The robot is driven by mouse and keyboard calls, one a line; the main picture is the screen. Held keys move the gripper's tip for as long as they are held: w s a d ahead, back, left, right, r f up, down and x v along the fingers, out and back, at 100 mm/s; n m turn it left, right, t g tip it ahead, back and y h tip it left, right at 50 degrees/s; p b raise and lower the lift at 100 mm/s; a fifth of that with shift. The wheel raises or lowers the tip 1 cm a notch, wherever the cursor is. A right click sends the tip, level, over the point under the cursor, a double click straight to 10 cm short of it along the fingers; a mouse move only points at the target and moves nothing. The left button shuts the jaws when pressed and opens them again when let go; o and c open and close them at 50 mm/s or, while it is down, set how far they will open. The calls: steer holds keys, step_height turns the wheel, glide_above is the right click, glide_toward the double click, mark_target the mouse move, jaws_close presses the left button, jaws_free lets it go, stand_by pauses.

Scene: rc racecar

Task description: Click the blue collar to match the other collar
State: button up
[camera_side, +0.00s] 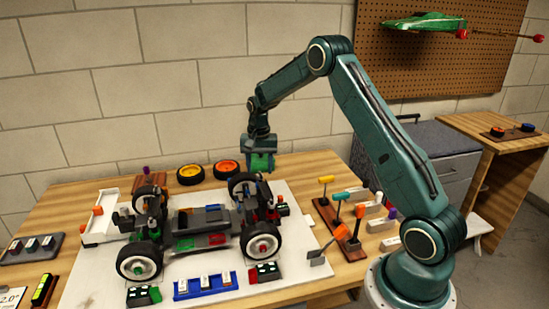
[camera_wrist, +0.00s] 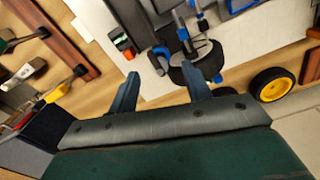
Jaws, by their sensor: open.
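The RC car chassis (camera_side: 205,235) stands on a white board, with black wheels at its corners. My gripper (camera_side: 262,172) is above the car's far right corner, near the far wheel (camera_side: 242,185). In the wrist view my gripper (camera_wrist: 158,88) shows two spread fingers with nothing between them. Blue parts (camera_wrist: 183,30) show beyond the fingers, beside the black wheel (camera_wrist: 205,62). Another blue part (camera_wrist: 159,60) lies left of that wheel. I cannot tell which blue part is the collar, nor make out the other collar.
Loose wheels with a yellow rim (camera_side: 190,174) and an orange rim (camera_side: 227,170) lie behind the car. A wooden rack of coloured-handled tools (camera_side: 340,230) stands to the right. A blue tray (camera_side: 204,286) lies in front of the car.

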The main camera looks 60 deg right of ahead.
mark_target(260, 172)
steer(key=shift+f, duration=2.55)
steer(key=c, duration=1)
steer(key=shift+n, duration=0.4)
steer(key=n, duration=0.4)
steer(key=shift+n, duration=2.3)
